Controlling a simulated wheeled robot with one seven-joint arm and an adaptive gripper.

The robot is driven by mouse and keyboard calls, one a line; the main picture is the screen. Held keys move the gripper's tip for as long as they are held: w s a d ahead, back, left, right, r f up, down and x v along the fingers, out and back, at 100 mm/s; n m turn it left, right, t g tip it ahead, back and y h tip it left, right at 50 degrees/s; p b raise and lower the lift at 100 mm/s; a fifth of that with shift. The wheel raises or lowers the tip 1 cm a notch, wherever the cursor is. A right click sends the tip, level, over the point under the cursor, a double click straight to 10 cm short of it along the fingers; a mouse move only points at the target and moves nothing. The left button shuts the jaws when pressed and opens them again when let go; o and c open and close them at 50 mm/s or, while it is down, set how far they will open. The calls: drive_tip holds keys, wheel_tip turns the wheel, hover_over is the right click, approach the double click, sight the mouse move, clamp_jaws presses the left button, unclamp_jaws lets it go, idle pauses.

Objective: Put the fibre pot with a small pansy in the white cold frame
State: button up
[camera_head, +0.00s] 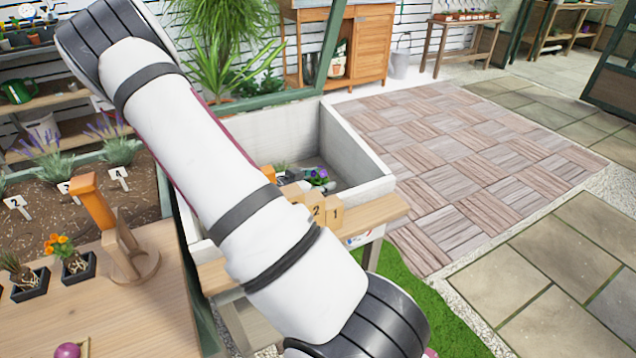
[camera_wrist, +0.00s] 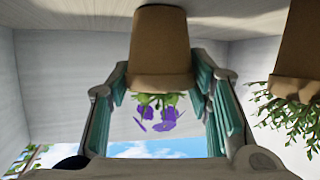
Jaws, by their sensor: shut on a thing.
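The brown fibre pot (camera_wrist: 162,45) with the small purple pansy (camera_wrist: 158,117) is between the fingers of my gripper (camera_wrist: 160,78), which is shut on it. The wrist view shows it upside down, with white walls around. In the camera_head view the pansy's purple flowers (camera_head: 319,176) show inside the white cold frame (camera_head: 357,148); my arm hides part of the frame and most of the gripper. Whether the pot touches the frame's floor I cannot tell.
Another brown pot (camera_wrist: 298,40) with a leafy green plant is beside the held one in the wrist view. A wooden table (camera_head: 130,310) with small potted plants is at left.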

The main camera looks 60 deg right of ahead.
drive_tip(key=shift+f, duration=0.2)
drive_tip(key=o, duration=1.2)
drive_tip(key=shift+r, duration=0.1)
drive_tip(key=shift+r, duration=0.15)
drive_tip(key=p+v, duration=0.3)
drive_tip(key=v, duration=0.9)
